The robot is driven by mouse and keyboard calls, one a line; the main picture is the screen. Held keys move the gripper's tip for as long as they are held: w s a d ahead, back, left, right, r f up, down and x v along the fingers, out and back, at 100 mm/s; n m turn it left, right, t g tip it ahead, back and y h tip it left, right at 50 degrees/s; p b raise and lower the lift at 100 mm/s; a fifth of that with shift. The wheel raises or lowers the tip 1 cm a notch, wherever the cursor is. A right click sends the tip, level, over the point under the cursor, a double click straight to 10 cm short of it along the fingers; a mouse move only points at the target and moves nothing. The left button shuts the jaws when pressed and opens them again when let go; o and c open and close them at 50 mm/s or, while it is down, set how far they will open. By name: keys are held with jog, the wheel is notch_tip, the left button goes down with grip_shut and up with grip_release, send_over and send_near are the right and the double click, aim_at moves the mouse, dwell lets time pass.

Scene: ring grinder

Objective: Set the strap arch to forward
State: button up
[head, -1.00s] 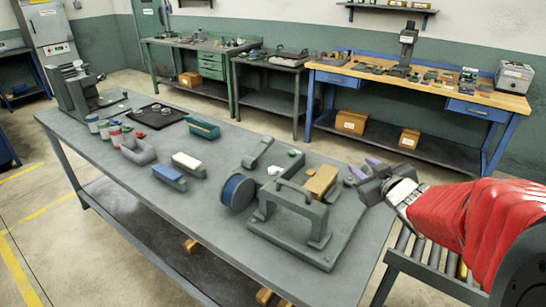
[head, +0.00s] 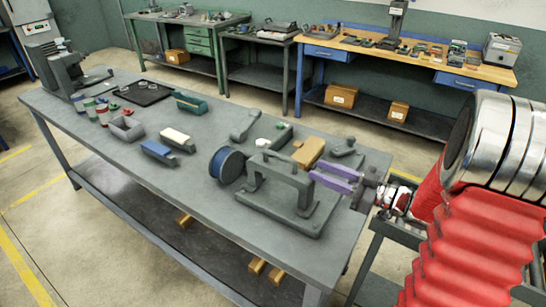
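The strap arch (head: 278,163) is a grey bar on two posts. It stands upright over a grey base plate (head: 272,212) on the near right part of the bench. My gripper (head: 315,172) has two purple fingers that point left, with a gap between them. The fingertips are at the upper right end of the arch, next to its right post. I cannot tell whether they touch it. Nothing shows held between the fingers. A blue wheel (head: 228,166) sits at the left of the arch. A tan block (head: 309,152) lies behind it.
A grey lever-like part (head: 245,125) and a small white piece (head: 261,142) lie behind the fixture. Blue (head: 157,151) and white-topped (head: 176,138) blocks, cans and a black tray (head: 140,93) stand further left. The bench's front left stretch is clear.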

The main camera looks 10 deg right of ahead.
jog(key=shift+s, duration=0.15)
jog(key=shift+a, duration=0.1)
send_near(263, 149)
jog(key=x, duration=0.4)
jog(key=shift+w+f, duration=0.2)
jog(key=shift+w, duration=0.2)
dwell(0.4)
jog(key=shift+c, duration=0.4)
grip_shut()
